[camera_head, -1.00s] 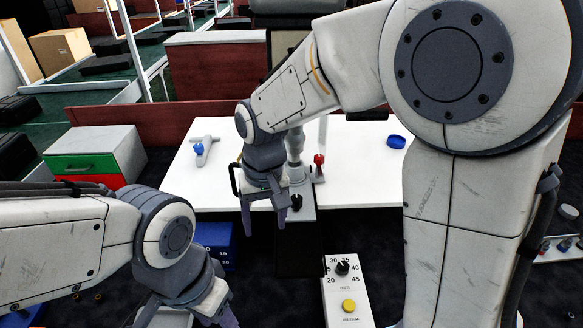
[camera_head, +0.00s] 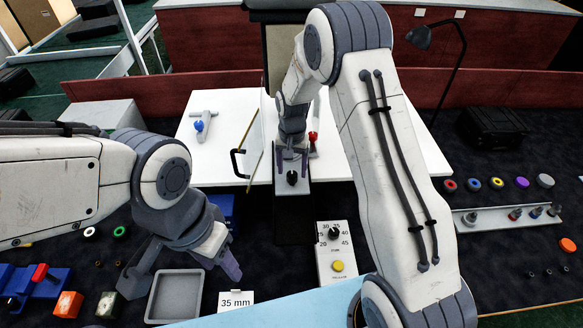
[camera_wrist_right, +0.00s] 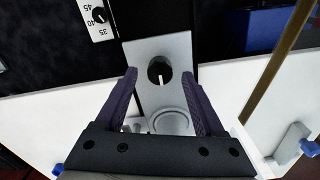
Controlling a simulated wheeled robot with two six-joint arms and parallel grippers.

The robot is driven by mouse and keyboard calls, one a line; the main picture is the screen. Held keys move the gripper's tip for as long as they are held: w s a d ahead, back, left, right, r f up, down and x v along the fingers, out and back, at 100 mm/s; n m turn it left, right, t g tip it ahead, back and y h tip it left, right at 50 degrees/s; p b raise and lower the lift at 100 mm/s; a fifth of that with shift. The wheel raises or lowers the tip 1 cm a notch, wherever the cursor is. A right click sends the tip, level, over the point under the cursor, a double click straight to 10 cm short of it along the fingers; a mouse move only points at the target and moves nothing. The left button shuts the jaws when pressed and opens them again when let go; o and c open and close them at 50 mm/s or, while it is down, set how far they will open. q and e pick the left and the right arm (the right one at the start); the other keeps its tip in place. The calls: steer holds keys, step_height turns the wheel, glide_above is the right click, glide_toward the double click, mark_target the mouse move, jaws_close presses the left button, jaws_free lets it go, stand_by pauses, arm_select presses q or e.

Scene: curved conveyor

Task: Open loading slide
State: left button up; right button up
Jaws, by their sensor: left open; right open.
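A grey plate (camera_head: 293,196) with a black knob (camera_head: 292,177) lies at the front edge of the white table; I take it for the loading slide. My right gripper (camera_head: 291,160) is open just above the knob. In the right wrist view, the knob (camera_wrist_right: 160,71) shows between the two spread fingers (camera_wrist_right: 160,76), with a gap on both sides. The plate (camera_wrist_right: 178,52) extends between and beyond them. I cannot tell whether the fingers are down at knob height. My left gripper (camera_head: 228,262) is open and empty, low at left above a grey tray.
A clear panel (camera_head: 254,145) with a black handle stands just left of my right gripper. A dial box (camera_head: 337,265) with a yellow button is in front. The grey tray (camera_head: 175,297) and a "35 mm" sign (camera_head: 236,299) are near my left gripper. The table's right part is clear.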

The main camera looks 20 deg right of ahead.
steer(key=shift+f, duration=0.85)
jaws_close()
stand_by(0.8)
